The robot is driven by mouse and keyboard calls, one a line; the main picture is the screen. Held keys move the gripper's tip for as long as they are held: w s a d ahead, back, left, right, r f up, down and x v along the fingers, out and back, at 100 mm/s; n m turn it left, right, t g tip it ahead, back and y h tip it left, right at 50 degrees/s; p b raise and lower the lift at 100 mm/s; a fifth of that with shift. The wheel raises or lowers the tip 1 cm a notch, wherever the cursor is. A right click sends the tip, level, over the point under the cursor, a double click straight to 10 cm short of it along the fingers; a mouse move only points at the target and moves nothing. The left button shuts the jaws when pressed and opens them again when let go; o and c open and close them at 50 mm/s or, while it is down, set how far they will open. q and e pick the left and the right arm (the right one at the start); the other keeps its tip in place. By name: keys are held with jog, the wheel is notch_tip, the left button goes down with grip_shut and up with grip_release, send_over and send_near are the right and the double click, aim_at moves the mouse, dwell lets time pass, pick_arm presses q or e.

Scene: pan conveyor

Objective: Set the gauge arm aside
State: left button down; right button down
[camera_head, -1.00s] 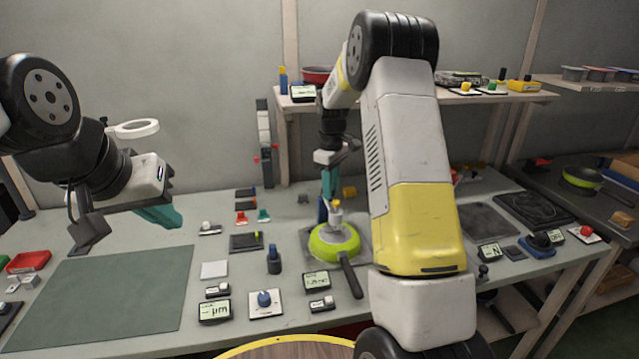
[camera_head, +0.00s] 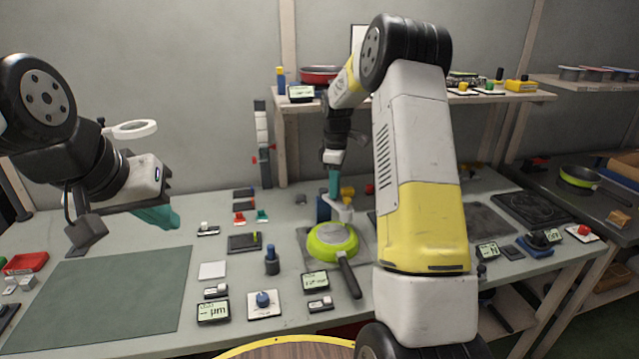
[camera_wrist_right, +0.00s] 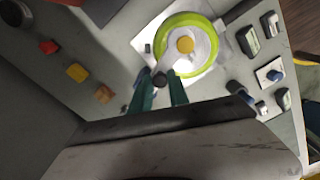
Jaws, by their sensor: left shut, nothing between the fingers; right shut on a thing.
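The green-rimmed pan (camera_head: 332,243) sits on a grey plate on the bench, its dark handle toward the front. The gauge arm (camera_head: 342,211), a white piece with a yellow cap, is at the pan's rear edge, near a blue post (camera_head: 323,208). My right gripper (camera_head: 335,190) is shut on the gauge arm. In the right wrist view my right gripper (camera_wrist_right: 161,88) has its green fingers around the arm's dark knob, and the yellow cap (camera_wrist_right: 185,44) appears over the pan (camera_wrist_right: 207,62). My left gripper (camera_head: 168,218) is shut and empty, above the bench at left.
A green mat (camera_head: 110,300) lies clear at left. A shelf (camera_head: 420,100) is behind. A dark plate (camera_head: 487,220) lies at right.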

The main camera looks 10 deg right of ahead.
jog(key=shift+w+d+r+n, duration=0.1)
jog(key=shift+w+d+n, duration=0.4)
jog(key=shift+n, duration=0.8)
jog(key=shift+w+d+f+n, duration=0.1)
jog(key=shift+w+d+n, duration=0.35)
jog(key=shift+n, duration=0.85)
jog(key=shift+w+d+r+n, duration=0.1)
jog(key=shift+w+d+n, duration=0.35)
jog(key=shift+n, duration=0.85)
jog(key=shift+d, duration=0.1)
jog(key=c, duration=1.3)
grip_release()
jog(key=shift+o, duration=0.2)
notch_tip(320, 180, up, 7)
jog(key=shift+r, duration=0.2)
